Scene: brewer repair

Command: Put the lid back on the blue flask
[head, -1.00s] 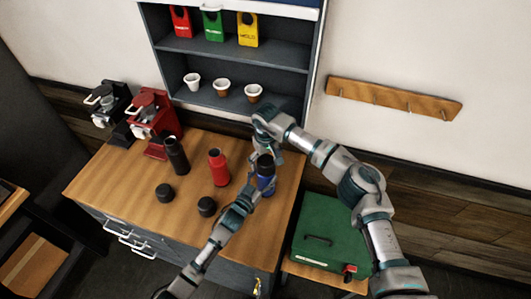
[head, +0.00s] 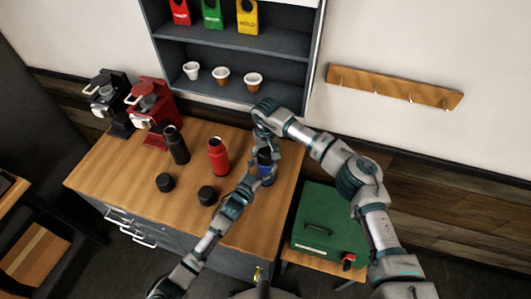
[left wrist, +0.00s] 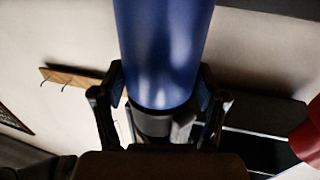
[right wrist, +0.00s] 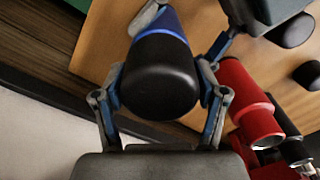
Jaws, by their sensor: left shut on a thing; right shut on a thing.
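The blue flask (head: 265,172) stands upright near the right side of the wooden counter. My left gripper (left wrist: 161,88) is shut on it; its blue body (left wrist: 165,45) fills the upper middle of the left wrist view. A black lid (right wrist: 160,78) lies between the fingers of my right gripper (right wrist: 159,92), which is shut on it. The lid is at the top of the flask, against the blue body. I cannot tell whether it is fully seated. In the head view, my arms partly hide flask and lid.
A red flask (head: 218,157) and a black flask (head: 176,146) stand to the left. Two black lids (head: 165,183) (head: 207,195) lie in front of them. A shelf (head: 225,62) rises behind the counter. A green case (head: 330,223) sits at the right.

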